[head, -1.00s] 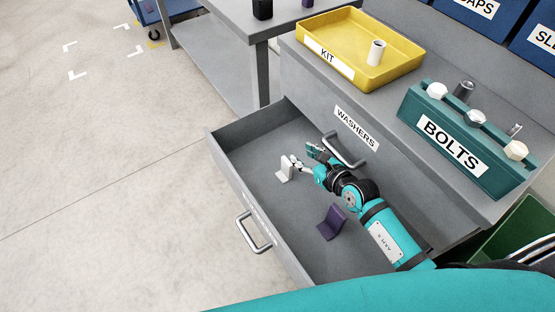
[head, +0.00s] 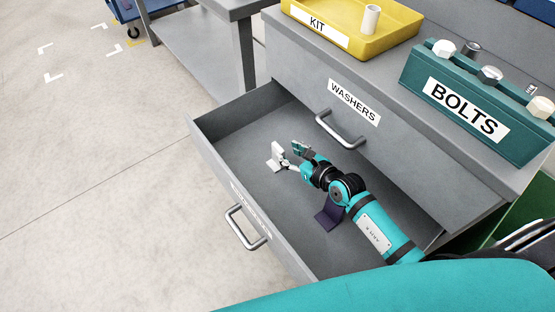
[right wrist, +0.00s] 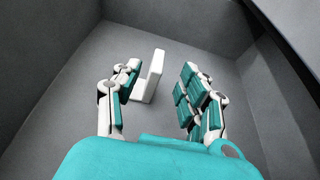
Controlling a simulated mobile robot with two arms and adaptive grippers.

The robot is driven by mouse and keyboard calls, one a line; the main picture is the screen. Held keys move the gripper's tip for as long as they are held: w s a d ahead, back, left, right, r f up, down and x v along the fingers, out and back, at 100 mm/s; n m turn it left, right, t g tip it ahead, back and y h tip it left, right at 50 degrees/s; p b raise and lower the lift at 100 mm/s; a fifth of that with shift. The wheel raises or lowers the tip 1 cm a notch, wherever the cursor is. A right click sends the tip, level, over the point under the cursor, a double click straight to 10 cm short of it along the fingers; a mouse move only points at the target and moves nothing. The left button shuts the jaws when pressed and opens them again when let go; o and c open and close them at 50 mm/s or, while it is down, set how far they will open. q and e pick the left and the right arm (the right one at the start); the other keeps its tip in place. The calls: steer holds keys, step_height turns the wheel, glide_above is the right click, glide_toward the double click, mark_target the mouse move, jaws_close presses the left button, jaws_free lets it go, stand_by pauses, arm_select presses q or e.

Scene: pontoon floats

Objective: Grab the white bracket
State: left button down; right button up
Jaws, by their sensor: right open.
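The white bracket (head: 274,163) stands in the open grey drawer (head: 238,135), towards its far left part. My right gripper (head: 291,154) is open just to the right of it, low in the drawer, with one finger partly in front of the bracket. In the right wrist view the white bracket (right wrist: 154,72) shows its upright plate just beyond the open right gripper (right wrist: 160,73), close to the left finger. That finger hides part of its base. I cannot tell whether they touch. My left gripper is not in view.
A dark purple bracket (head: 327,219) lies in the drawer beside my right forearm. The WASHERS drawer front with its handle (head: 340,130) stands above. The yellow KIT tray (head: 402,40) and teal BOLTS holder (head: 420,104) are on top. The drawer walls enclose the gripper.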

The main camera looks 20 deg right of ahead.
mark_target(279, 148)
steer(key=b+x, duration=0.1)
steer(key=x, duration=0.4)
steer(key=shift+w+a+f, duration=0.2)
steer(key=shift+w, duration=0.05)
steer(key=shift+w+a+f+b, duration=0.1)
steer(key=shift+w+f+b, duration=0.05)
steer(key=shift+w+b, duration=0.2)
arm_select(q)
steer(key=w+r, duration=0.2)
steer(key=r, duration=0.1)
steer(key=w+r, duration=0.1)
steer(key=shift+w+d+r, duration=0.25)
arm_select(e)
jaws_close()
